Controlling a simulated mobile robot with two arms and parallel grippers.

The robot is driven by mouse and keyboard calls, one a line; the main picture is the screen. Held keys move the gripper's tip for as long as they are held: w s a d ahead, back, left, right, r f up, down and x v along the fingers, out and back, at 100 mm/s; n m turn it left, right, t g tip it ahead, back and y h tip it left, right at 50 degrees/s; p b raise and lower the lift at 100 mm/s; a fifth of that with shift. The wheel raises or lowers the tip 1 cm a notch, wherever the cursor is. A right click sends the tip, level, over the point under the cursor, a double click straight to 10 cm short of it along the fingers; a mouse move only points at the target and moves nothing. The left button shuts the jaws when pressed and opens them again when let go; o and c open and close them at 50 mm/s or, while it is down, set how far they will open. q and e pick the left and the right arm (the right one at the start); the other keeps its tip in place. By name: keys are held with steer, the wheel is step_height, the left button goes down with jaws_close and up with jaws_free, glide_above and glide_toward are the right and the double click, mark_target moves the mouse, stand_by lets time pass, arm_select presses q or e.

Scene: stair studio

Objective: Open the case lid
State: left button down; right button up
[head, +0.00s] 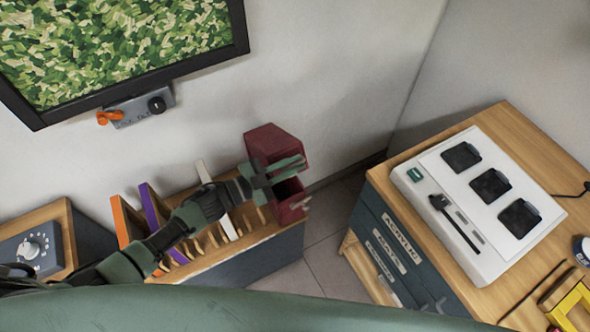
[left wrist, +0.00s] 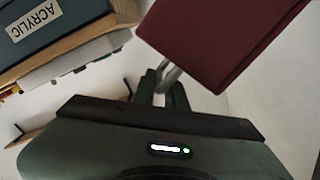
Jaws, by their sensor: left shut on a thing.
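The dark red case (head: 292,208) stands at the right end of a wooden-topped rack, beyond my left arm. Its lid (head: 273,143) appears tilted up at the back, with a dark gap between lid and body. My left gripper (head: 298,166) reaches across the case from the left and hides part of it. In the left wrist view, a large dark red panel (left wrist: 215,38) fills the top. A grey metal bar (left wrist: 170,76) at its edge lies between the fingers, which are shut on it. My right gripper is not in view.
Upright coloured boards (head: 156,208) stand in the rack left of the case. A framed green picture (head: 115,45) hangs above, with a small control box (head: 140,106) below it. A wooden-topped drawer cabinet (head: 395,235) bearing a white panel (head: 488,258) stands right, across a floor gap.

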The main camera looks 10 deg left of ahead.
mark_target(289, 154)
arm_select(q)
steer(key=shift+w+a+r+p, duration=0.25)
steer(key=shift+w+r, duration=0.1)
steer(key=shift+r, duration=0.3)
steer(key=shift+w+a+r+p, duration=0.2)
steer(key=shift+w+a+r, duration=0.1)
steer(key=shift+r, duration=0.35)
steer(key=c, duration=1.5)
jaws_free()
steer(key=shift+f, duration=0.1)
steer(key=shift+w+d+f, duration=0.1)
steer(key=shift+w, duration=0.1)
steer(key=b+v, duration=0.2)
steer(key=v, duration=0.6)
